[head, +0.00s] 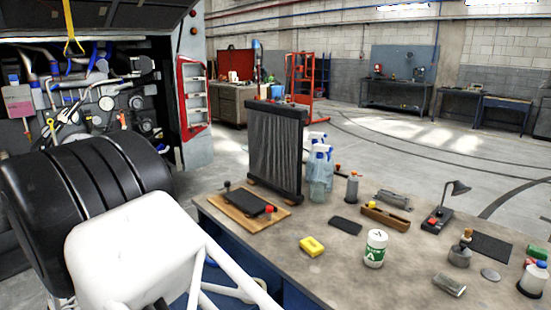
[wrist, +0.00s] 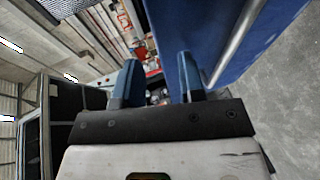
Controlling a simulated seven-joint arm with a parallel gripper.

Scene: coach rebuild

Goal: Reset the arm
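My gripper (wrist: 159,82) shows in the wrist view, with two blue fingers standing apart on a dark bar. It is open, and nothing is between the fingers. A blue panel and a grey bar lie beyond them, apart from the fingers. In the head view the gripper itself cannot be made out. My white and black arm fills the lower left of that view, left of the workbench (head: 322,262).
The bench carries a radiator (head: 275,150), spray bottles (head: 319,172), a yellow sponge (head: 312,246), a white-green can (head: 375,248), a wooden board (head: 222,209) and a small lamp (head: 455,190). An open engine bay (head: 95,95) stands at the left.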

